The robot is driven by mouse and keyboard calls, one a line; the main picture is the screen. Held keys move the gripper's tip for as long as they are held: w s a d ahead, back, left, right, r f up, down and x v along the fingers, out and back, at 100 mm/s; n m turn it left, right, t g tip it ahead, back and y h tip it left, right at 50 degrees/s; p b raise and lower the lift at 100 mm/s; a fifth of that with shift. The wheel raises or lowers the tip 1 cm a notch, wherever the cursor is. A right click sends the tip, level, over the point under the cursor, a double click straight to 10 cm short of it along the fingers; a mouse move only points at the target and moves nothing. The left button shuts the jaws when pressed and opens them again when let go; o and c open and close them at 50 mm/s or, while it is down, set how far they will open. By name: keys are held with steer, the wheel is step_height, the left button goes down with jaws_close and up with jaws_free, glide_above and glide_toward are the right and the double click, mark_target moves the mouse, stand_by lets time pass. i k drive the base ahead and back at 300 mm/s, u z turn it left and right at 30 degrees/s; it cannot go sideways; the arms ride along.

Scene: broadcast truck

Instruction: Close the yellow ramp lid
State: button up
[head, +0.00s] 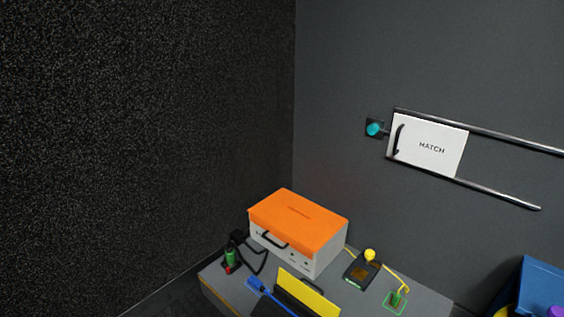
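The yellow ramp lid (306,292) shows at the bottom middle of the head view, on the grey table (425,298). It stands up at a slant rather than lying flat. The black ramp body (270,309) shows in front of it, partly cut off by the bottom edge of the picture. A blue plug with a cable (262,287) lies at the left end of the ramp, and its cable runs in front of the lid. My gripper is not in view.
A grey case with an orange lid (298,220) stands behind the ramp. A green device with black cable (231,258) is to the left. A black box with a yellow knob (361,271) and a green-marked plug (396,299) are to the right. A blue bin (530,285) stands far right.

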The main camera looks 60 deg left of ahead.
mark_target(320, 306)
steer(key=u, duration=3.65)
steer(key=k, duration=0.6)
steer(key=z, duration=1.45)
